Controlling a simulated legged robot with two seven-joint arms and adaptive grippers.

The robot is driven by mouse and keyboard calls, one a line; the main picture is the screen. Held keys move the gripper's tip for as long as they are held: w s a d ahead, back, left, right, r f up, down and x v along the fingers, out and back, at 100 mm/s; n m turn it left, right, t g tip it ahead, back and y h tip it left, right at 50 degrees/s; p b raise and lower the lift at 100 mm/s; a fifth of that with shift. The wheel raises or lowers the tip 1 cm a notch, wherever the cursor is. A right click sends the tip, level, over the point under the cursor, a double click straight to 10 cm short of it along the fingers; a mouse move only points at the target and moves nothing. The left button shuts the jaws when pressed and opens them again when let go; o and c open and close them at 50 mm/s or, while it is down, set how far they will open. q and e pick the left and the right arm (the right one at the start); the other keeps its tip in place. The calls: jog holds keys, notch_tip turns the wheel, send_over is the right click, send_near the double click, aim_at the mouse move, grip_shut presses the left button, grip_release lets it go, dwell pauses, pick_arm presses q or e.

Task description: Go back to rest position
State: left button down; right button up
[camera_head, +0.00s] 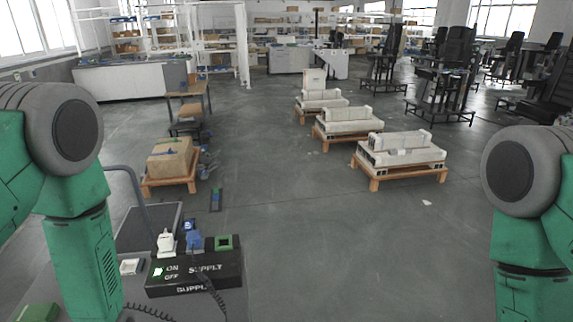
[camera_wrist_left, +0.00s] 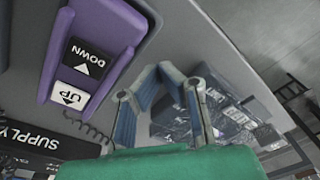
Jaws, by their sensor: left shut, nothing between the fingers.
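My left gripper (camera_wrist_left: 160,72) shows in the left wrist view, its blue-padded fingers meeting at the tips with nothing between them. It is beside a purple control (camera_wrist_left: 95,55) with DOWN and UP buttons, apart from it. In the head view, my green left arm comes down at the left and its gripper is out of sight. My green right arm is at the right edge, and its gripper is below the frame.
A black SUPPLY box (camera_head: 195,272) with ON and OFF marks, a white plug and a blue plug sits on a grey cart (camera_head: 150,230) in front. Wooden pallets with white units (camera_head: 400,155) stand farther off. Grey floor (camera_head: 330,230) between them is clear.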

pick_arm(q)
jog(key=s+d+m+h, duration=0.1)
jog(key=s+m, duration=1.1)
jog(key=s, duration=0.3)
notch_tip(320, 180, down, 17)
jog(key=w+d+m+b, duration=0.1)
jog(key=w+d+b, duration=0.1)
jog(key=b, duration=1.5)
jog(key=shift+w+r+m+t, duration=0.2)
jog(key=shift+m+t, duration=0.1)
jog(key=shift+t, duration=0.1)
pick_arm(e)
notch_tip(320, 180, down, 17)
jog(key=a, duration=0.1)
jog(key=shift+a+r, duration=0.2)
jog(key=shift+a, duration=0.05)
